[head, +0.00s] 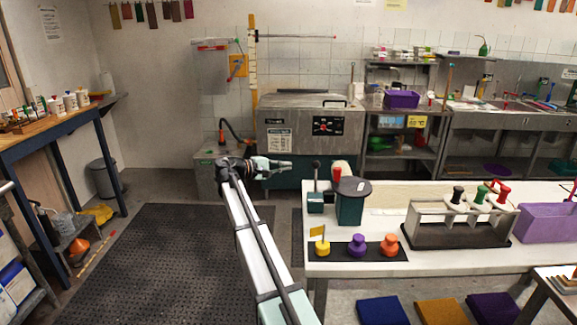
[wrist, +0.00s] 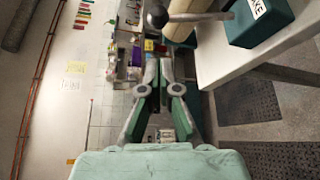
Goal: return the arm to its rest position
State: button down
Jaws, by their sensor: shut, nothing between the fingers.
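My gripper (head: 289,164) is at the end of my raised arm, in the middle of the head view. It points to the right, in front of the grey steel machine and left of the white table. In the wrist view my gripper (wrist: 164,68) shows both fingers, shut with nothing held between them. The wrist picture is turned sideways. A dark ball-topped lever (wrist: 156,17) and a white table edge (wrist: 262,62) show beyond the fingers at the top and right. No contact with any thing is visible.
A workbench (head: 50,133) stands at left. The floor mat (head: 165,255) is clear.

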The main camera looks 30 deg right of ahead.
dwell(0.4)
jog(key=s+a+f+t+y, duration=0.1)
jog(key=s+a+f+y, duration=0.2)
jog(key=f, duration=0.8)
jog(key=s+a+f+t+y, duration=0.1)
jog(key=s+a+f+y, duration=0.2)
jog(key=f, duration=0.8)
jog(key=s+a+f+g+y, duration=0.1)
jog(key=s+a+f+y, duration=0.1)
jog(key=s+a+f, duration=0.45)
jog(key=s+a+f+m+y, duration=0.1)
jog(key=s+f, duration=0.2)
jog(key=f, duration=0.6)
jog(key=s+a+f+g+y, duration=0.1)
jog(key=s+a+f+y, duration=0.1)
jog(key=s+a+f, duration=0.4)
jog(key=s+a+f+m+g+y, duration=0.15)
jog(key=s+a+f, duration=0.25)
jog(key=s+f, duration=0.45)
jog(key=s+a+f+g+y, duration=0.1)
jog(key=s+a+f+y, duration=0.3)
jog(key=s, duration=0.7)
jog(key=s+a+f+g, duration=0.1)
jog(key=s+a+f, duration=0.1)
jog(key=s, duration=0.8)
jog(key=s+a+f+g, duration=0.2)
jog(key=s+f, duration=0.2)
jog(key=s, duration=0.6)
